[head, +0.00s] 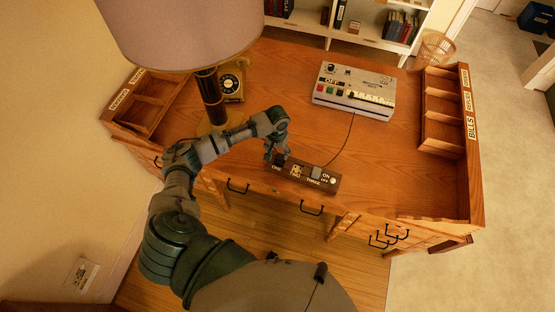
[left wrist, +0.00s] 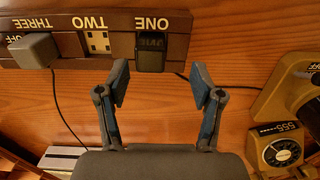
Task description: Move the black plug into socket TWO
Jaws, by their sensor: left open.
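The black plug (left wrist: 151,52) sits in socket ONE of the brown power strip (left wrist: 185,50), with a dark cord showing to its right in the left wrist view. Socket TWO (left wrist: 98,42) is empty, with its pale face bare. A grey plug (left wrist: 35,50) stands in socket THREE. In the head view, the strip (head: 328,188) lies near the desk's front edge, with socket TWO (head: 296,169) in its middle. My left gripper (left wrist: 160,84) is open and empty, its fingers apart just short of the black plug. In the head view it (head: 277,153) is over the strip's ONE end. My right gripper is not in view.
A grey machine (head: 352,92) stands at the back of the desk, with a cord running toward the strip. A lamp (head: 210,95) and a yellow telephone (head: 230,84) are to the left. Wooden organizers (head: 440,105) line the sides. The desk right of the strip is clear.

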